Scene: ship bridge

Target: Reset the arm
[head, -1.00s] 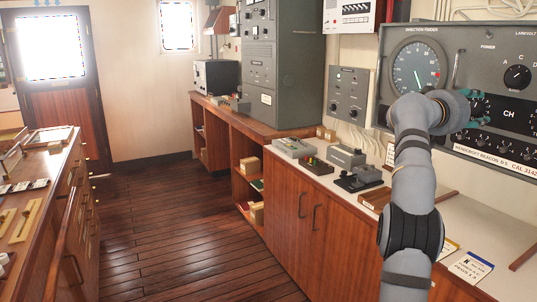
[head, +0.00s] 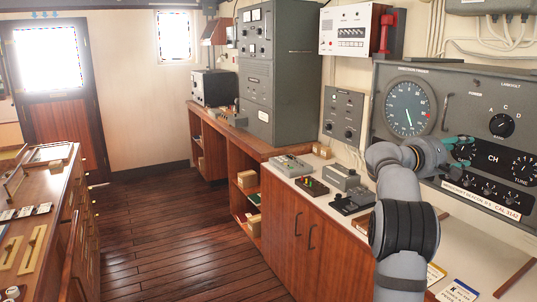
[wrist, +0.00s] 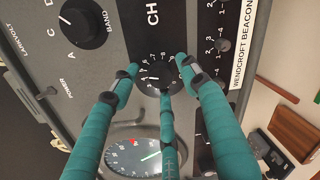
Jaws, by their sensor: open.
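My gripper (head: 458,151) is at the grey direction finder panel (head: 470,90), at the right of the head view. In the wrist view its three teal fingers (wrist: 158,76) are spread open around a small black knob (wrist: 154,77) with a numbered scale. I cannot tell whether the fingertips touch the knob. Nothing is held. My grey arm rises from the bottom of the head view and bends toward the panel. The round green dial (head: 409,108) is left of the gripper; it also shows at the bottom of the wrist view (wrist: 134,156).
A white counter (head: 452,240) with cards and small devices runs below the panel. A grey switch box (head: 343,116) and a white unit with a red handset (head: 347,30) hang left of it. Wooden drawers (head: 40,215) stand at the left. The floor between is clear.

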